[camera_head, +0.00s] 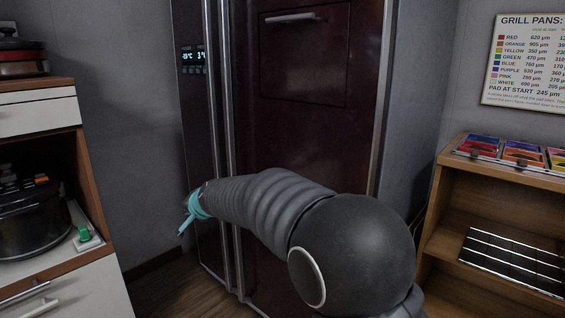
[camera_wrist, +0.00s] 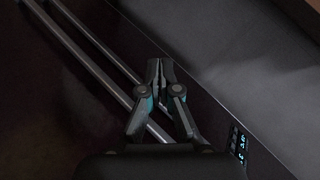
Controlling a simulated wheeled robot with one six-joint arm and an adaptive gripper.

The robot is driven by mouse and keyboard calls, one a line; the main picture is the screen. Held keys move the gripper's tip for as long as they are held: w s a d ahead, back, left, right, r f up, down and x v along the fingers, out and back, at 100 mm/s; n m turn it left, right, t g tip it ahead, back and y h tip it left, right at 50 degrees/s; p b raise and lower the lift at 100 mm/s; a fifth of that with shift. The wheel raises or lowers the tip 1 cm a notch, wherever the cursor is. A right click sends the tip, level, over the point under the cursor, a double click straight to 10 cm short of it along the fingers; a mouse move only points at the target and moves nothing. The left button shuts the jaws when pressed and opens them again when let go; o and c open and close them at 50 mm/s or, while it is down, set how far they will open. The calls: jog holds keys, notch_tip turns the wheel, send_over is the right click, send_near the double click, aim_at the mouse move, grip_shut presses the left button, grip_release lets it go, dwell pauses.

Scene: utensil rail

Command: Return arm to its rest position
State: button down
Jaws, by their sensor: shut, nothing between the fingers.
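My gripper (camera_head: 184,225) is at the end of my arm, which reaches across the head view toward the left in front of the dark red fridge (camera_head: 305,140). In the wrist view my gripper (camera_wrist: 155,66) is shut, with its fingertips together and nothing between them. The fridge's long metal door handles (camera_wrist: 95,55) run behind the fingers in the wrist view. The lit display (camera_head: 193,55) is on the fridge's left door. I cannot tell how far the fingertips are from the fridge.
A wooden cabinet with a white drawer (camera_head: 38,116) and a dark pot (camera_head: 35,218) stands at the left. A wooden shelf (camera_head: 440,200) at the right carries trays of coloured pads (camera_head: 522,153). A sign (camera_head: 530,62) hangs above. Some floor (camera_head: 165,290) is clear at lower left.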

jog(key=s+d+f+n+g+h, duration=0.1)
jog(key=s+d+h, duration=0.2)
jog(key=s+d, duration=1.6)
jog(key=s+d+f+n+g+h, duration=0.2)
jog(key=s+d+h, duration=0.2)
jog(key=s+d, duration=1.6)
jog(key=shift+d+f+h, duration=0.25)
jog(key=shift+d+h, duration=0.05)
jog(key=shift+d, duration=0.95)
